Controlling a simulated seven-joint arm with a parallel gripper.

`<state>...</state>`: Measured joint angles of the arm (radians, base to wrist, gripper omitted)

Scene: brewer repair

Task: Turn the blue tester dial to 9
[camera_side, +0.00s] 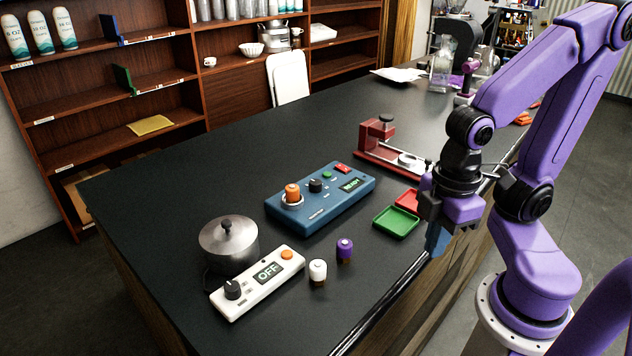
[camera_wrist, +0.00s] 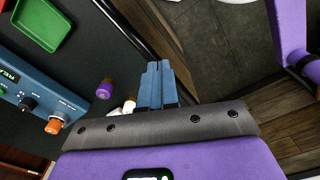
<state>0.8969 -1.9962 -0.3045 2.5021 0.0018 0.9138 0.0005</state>
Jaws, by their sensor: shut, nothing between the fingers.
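The blue tester (camera_side: 330,205) sits on the dark table in the side view, its screen reading READY. It carries a black dial (camera_side: 316,186), an orange cylinder (camera_side: 292,192) in a socket, and green and red buttons. The dial's setting is too small to read. In the wrist view the tester (camera_wrist: 40,85) is at the left edge, with its dial (camera_wrist: 28,103) partly in sight. My gripper (camera_side: 436,243) is to the right of the tester, near the table's front edge, pointing down. Its blue fingers are shut and empty, as the wrist view also shows (camera_wrist: 154,68).
Green tray (camera_side: 396,222) and red tray (camera_side: 408,199) lie between tester and gripper. White (camera_side: 318,272) and purple (camera_side: 344,250) cylinders stand in front of the tester. A white OFF device (camera_side: 256,283), metal pot (camera_side: 229,245) and red fixture (camera_side: 385,150) are nearby. The table's far left is clear.

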